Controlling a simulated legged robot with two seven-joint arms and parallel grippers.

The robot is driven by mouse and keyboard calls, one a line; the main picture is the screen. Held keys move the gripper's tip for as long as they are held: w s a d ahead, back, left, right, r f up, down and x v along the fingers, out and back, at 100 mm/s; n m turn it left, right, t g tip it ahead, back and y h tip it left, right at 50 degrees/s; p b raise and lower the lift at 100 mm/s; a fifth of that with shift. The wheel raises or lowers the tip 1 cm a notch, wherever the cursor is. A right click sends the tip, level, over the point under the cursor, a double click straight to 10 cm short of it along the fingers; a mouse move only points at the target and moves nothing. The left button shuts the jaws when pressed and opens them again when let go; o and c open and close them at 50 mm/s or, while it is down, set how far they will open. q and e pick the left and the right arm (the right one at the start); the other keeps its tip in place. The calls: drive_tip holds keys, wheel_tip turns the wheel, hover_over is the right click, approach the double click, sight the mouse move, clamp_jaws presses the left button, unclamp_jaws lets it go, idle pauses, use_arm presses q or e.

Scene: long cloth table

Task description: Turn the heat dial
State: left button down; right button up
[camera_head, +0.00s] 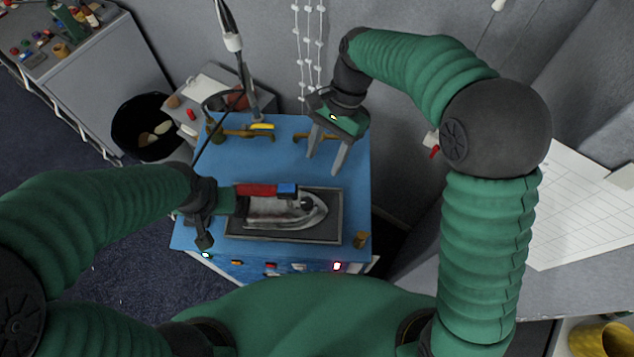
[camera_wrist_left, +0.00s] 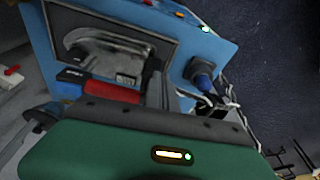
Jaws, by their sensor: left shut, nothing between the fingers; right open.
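A grey iron (camera_head: 275,210) with a red and blue handle lies on a dark tray (camera_head: 240,233) on the blue table. A round dark knob (camera_head: 307,202) sits near its tip; I cannot tell whether it is the heat dial. A dark upright knob-like part (camera_head: 204,240) stands at the table's front left corner and shows blue-black in the left wrist view (camera_wrist_left: 200,75). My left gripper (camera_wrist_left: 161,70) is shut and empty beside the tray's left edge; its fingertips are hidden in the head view. My right gripper (camera_head: 323,165) is open and empty above the table's back right, behind the iron.
Several small coloured buttons and lights (camera_head: 271,265) line the table's front edge. A brass cylinder (camera_head: 361,240) stands at the right front corner. Brass fittings and a yellow piece (camera_head: 262,126) lie at the back. A black bin (camera_head: 148,128) stands at the left.

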sight(307, 201)
drive_tip(key=p+x, duration=0.1)
drive_tip(key=x, duration=0.3)
drive_tip(key=w+p+x, duration=0.1)
drive_tip(key=x, duration=0.4)
drive_tip(key=p+x, duration=0.2)
drive_tip(key=x, duration=0.2)
drive_tip(key=shift+w+a+f, duration=0.2)
drive_tip(key=shift+a+f, duration=0.2)
drive_tip(key=shift+f, duration=0.15)
drive_tip(key=shift+s+f, duration=0.15)
drive_tip(key=shift+s, duration=0.85)
drive_tip(key=shift+w, duration=0.1)
drive_tip(key=shift+c, duration=1.3)
drive_tip(key=shift+w+a, duration=0.1)
drive_tip(key=shift+w, duration=0.25)
drive_tip(key=c, duration=0.5)
drive_tip(key=shift+c, duration=1.1)
use_arm(q)
drive_tip(key=v, duration=0.4)
drive_tip(key=shift+w+a+r, duration=0.15)
drive_tip(key=shift+a+r, duration=0.2)
drive_tip(key=shift+a, duration=0.05)
use_arm(e)
clamp_jaws()
